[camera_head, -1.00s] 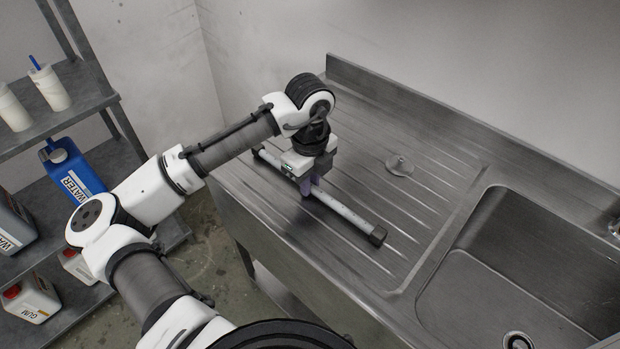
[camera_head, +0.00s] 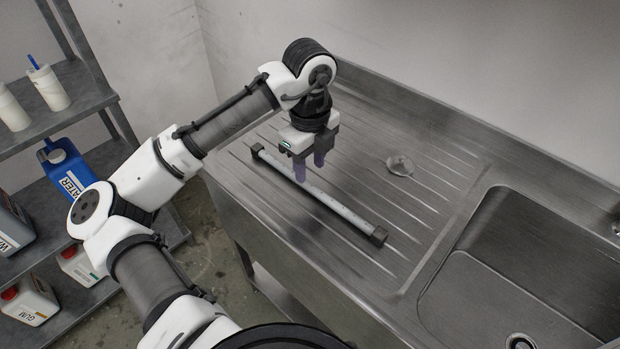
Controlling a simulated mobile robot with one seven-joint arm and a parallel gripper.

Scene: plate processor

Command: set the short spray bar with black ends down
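The short spray bar (camera_head: 340,207) is a light grey tube with black ends. It lies on the ridged drainboard (camera_head: 420,190) of the steel sink unit, slanting from upper left to lower right. My gripper (camera_head: 309,172) is above the bar's left half, pointing down. Its two purple fingers are apart, one on each side of the bar as seen here, and they hold nothing. The fingertips are close to the bar; I cannot tell whether they touch it.
A small clear, round object (camera_head: 400,166) lies on the drainboard right of the bar. The sink basin (camera_head: 530,265) opens at the right, and a wall rises behind. A shelf (camera_head: 85,112) with bottles and canisters stands at left. The drainboard's front right is clear.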

